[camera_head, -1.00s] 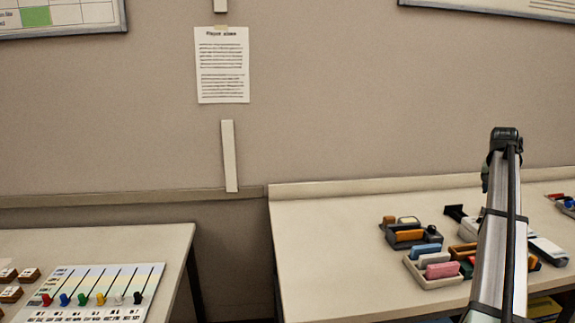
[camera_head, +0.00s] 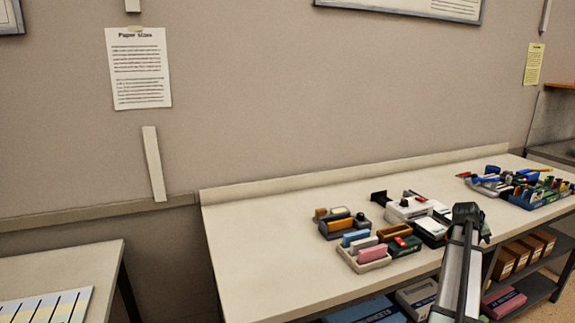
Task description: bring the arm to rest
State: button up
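My arm (camera_head: 456,270) rises from the bottom edge at the right of the picture, as a silver link with black straps and a black joint at its top. The top of the arm stands in front of the right part of the long table (camera_head: 255,245). I cannot make out my gripper or its fingers. Nothing held by the arm can be seen.
Several small trays with colored blocks, such as a pink block (camera_head: 372,254), stand mid-table. A blue bin (camera_head: 527,200) of stationery stands farther right. Boxes (camera_head: 517,256) fill the shelf below. A second table (camera_head: 60,270) is at the left, with a gap between.

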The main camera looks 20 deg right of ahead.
jog(key=s+a+f+n+g+y, duration=0.1)
jog(key=s+a+f, duration=0.35)
jog(key=f, duration=0.95)
jog(key=s+a+f+n+g+y, duration=0.1)
jog(key=a+f, duration=0.6)
jog(key=f, duration=0.7)
jog(key=s+a+f+n+g+y, duration=0.1)
jog(key=s+a+f+y, duration=0.15)
jog(key=a+f, duration=0.75)
jog(key=a+f+n+y, duration=0.1)
jog(key=a+f, duration=0.4)
jog(key=a, duration=0.4)
jog(key=s+a+f+g+y, duration=0.1)
jog(key=a+f, duration=0.4)
jog(key=a, duration=0.4)
jog(key=a+f+n, duration=0.1)
jog(key=a+f, duration=0.4)
jog(key=a, duration=0.5)
jog(key=s+a+g+y, duration=0.1)
jog(key=s+a+g, duration=0.1)
jog(key=s+a, duration=0.6)
jog(key=s+a+g, duration=0.2)
jog(key=s+a, duration=0.7)
jog(key=a, duration=0.5)
jog(key=shift+a+f+n+y, duration=0.15)
jog(key=shift+n+y, duration=0.15)
jog(key=shift+y, duration=0.05)
